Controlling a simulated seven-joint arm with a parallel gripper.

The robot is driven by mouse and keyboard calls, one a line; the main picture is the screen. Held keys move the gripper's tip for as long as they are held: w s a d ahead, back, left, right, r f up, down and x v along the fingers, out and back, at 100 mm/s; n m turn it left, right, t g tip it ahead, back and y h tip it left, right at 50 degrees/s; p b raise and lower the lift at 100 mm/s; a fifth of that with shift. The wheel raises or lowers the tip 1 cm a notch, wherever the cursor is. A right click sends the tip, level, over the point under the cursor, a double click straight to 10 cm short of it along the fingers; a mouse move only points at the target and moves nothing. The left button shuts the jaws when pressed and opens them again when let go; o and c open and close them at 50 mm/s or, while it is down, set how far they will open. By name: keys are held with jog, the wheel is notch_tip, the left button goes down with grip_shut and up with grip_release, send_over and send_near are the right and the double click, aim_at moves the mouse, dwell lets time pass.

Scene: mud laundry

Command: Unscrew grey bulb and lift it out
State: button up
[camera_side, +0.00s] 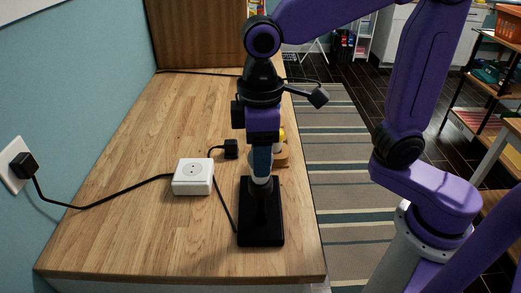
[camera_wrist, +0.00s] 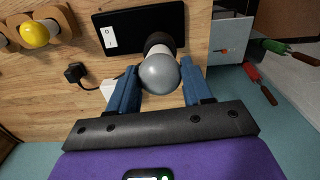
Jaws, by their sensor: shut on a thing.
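The grey bulb (camera_wrist: 159,75) is a round, glossy globe between the two blue fingers of my gripper (camera_wrist: 160,82) in the wrist view. My gripper is shut on it. In the side view, my gripper (camera_side: 260,160) points straight down over the black lamp base (camera_side: 262,232), and a pale strip of the bulb (camera_side: 261,180) shows just below the fingers. The bulb is upright over the dark lamp socket (camera_wrist: 158,41). The fingers hide most of the bulb in the side view, and I cannot tell how far its thread sits in the socket.
A wooden holder (camera_side: 283,157) with a yellow bulb (camera_wrist: 35,36) stands behind my gripper near the right table edge. A white outlet box (camera_side: 193,178) and black plug (camera_side: 231,149) lie left of the lamp. Cables cross the wooden worktop (camera_side: 120,220). The left worktop is mostly clear.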

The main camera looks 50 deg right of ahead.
jog(key=shift+n, duration=1.1)
jog(key=shift+n, duration=1.5)
jog(key=shift+n, duration=1.5)
jog(key=shift+r+n, duration=0.1)
jog(key=shift+n, duration=1.4)
